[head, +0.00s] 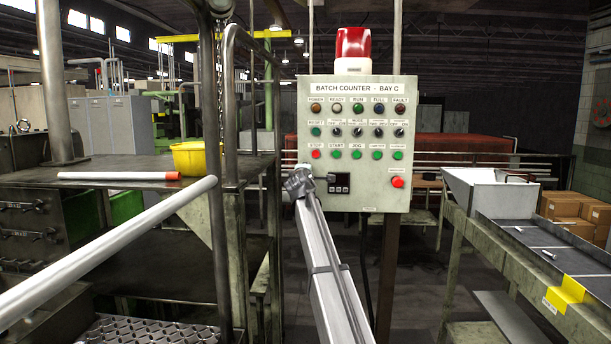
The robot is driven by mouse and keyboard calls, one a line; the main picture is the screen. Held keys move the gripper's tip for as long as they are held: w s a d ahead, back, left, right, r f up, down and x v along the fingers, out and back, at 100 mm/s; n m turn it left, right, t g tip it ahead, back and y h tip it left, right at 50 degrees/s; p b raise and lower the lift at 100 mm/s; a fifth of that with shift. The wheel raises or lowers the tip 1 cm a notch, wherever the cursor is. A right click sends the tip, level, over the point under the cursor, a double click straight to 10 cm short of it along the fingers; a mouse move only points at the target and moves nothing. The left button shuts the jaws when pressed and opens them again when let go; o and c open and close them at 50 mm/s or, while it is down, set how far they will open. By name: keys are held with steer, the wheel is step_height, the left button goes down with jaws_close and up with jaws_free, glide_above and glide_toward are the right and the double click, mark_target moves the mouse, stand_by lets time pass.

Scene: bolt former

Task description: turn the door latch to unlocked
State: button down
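The grey control panel (384,205) is marked "BATCH COUNTER - BAY C" and faces me in the middle of the head view. Its second row has black selector knobs, including the leftmost knob (337,132) and the rightmost knob (399,132). Their small labels are too blurred to read, so I cannot tell which one is the door latch, or its position. My gripper (301,182) is at the panel's lower left, below the red STOP button and left of the small black display. Its fingers are too small and foreshortened to tell whether they are open or shut.
Red, green and other coloured buttons or lamps surround the knobs, with a red button (397,182) at lower right. A red beacon (353,43) tops the panel. A metal railing (229,110) stands left. A conveyor (530,243) with a hopper stands right.

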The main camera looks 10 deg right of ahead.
steer(key=shift+r, duration=0.15)
steer(key=c, duration=1)
jaws_free()
steer(key=shift+o, duration=0.2)
steer(key=shift+w, duration=0.1)
steer(key=v, duration=1.2)
